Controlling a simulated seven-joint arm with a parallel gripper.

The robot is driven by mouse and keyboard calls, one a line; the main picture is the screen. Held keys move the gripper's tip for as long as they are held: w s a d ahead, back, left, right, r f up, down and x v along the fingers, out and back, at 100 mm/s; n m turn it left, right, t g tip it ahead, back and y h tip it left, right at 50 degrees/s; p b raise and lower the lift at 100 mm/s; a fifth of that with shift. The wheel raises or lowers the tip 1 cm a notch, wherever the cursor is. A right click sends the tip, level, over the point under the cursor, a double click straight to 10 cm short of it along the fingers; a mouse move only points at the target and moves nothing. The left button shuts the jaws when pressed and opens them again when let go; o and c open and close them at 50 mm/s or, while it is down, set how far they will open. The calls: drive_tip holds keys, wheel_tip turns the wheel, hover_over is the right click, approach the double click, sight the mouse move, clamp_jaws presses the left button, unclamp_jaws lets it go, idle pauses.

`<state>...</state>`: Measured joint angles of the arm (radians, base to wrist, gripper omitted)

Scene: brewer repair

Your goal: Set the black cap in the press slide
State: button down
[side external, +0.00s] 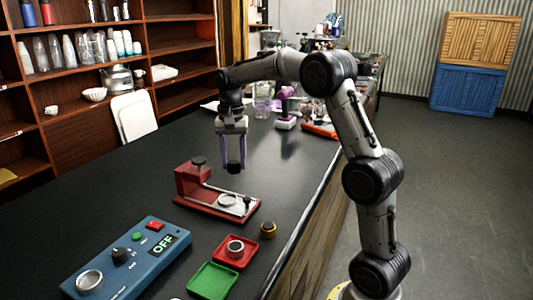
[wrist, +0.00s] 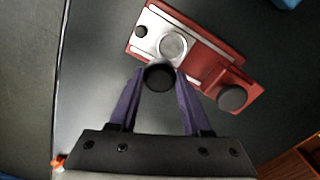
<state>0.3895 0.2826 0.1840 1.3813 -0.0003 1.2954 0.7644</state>
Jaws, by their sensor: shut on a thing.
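My gripper (side external: 233,166) hangs over the black table with its purple fingers pointing down. In the wrist view, the fingers (wrist: 159,84) are shut on the black cap (wrist: 159,77). In the side view the cap (side external: 234,169) is a small dark shape at the fingertips, above the table. The red press (side external: 190,185) stands just below the gripper in the side view. Its silver press slide (wrist: 151,44) has a round silver seat (wrist: 172,45), which looks empty, and a small black knob.
A blue control box (side external: 125,262) reading OFF lies front left. Table left of the press is clear.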

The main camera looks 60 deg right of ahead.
sight(228, 201)
drive_tip(key=shift+n, duration=0.3)
drive_tip(key=f, duration=0.1)
drive_tip(key=w+a+f, duration=0.1)
drive_tip(key=a+f, duration=0.1)
drive_tip(key=shift+w+f, duration=0.1)
drive_tip(key=shift+w, duration=0.25)
drive_tip(key=shift+f, duration=1.9)
drive_tip(key=shift+f, duration=1.2)
idle(0.5)
unclamp_jaws()
idle(0.4)
wheel_tip(228, 201, up, 8)
idle(1.0)
drive_tip(key=shift+r, duration=0.1)
